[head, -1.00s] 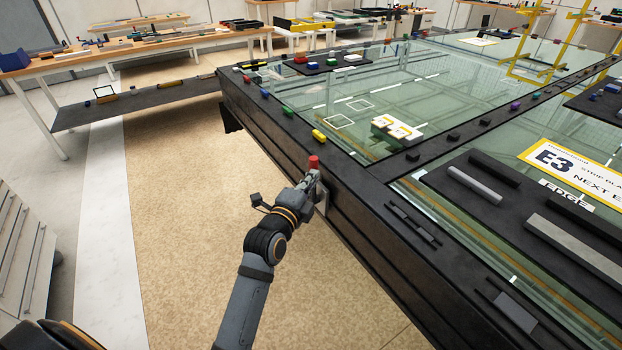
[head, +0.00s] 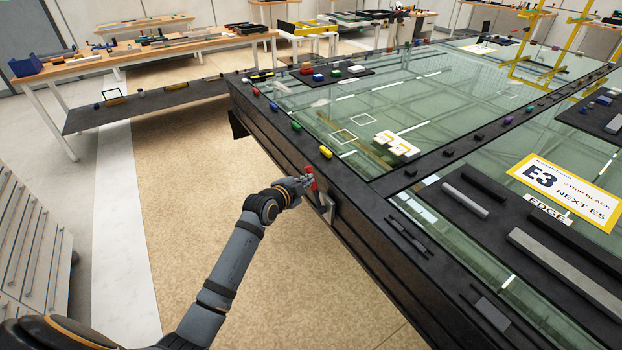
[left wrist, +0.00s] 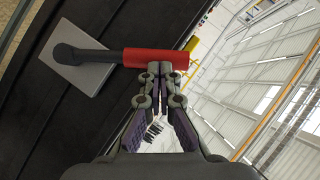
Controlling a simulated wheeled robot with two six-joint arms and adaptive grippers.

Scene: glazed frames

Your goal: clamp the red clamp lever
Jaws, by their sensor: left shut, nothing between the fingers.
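The red clamp lever (head: 311,178) is on the side of the long dark-edged glass table, at its near left face. It stands up and leans a little left from its grey mounting plate (head: 327,208). In the left wrist view the red handle (left wrist: 140,57) lies across the picture, with a dark arm joining it to the grey plate (left wrist: 75,70). My left gripper (head: 303,183) is shut and empty. Its fingertips (left wrist: 160,68) are together at the handle's free end, overlapping its edge; firm contact is hard to tell. My right gripper is not in view.
The glass table (head: 290,140) fills the right side, with small coloured blocks along its rim, including a yellow one (head: 326,152). An E3 sign (head: 565,188) lies on it. Open tan floor (head: 190,190) is left of the table. A drawer cabinet (head: 35,240) stands at far left.

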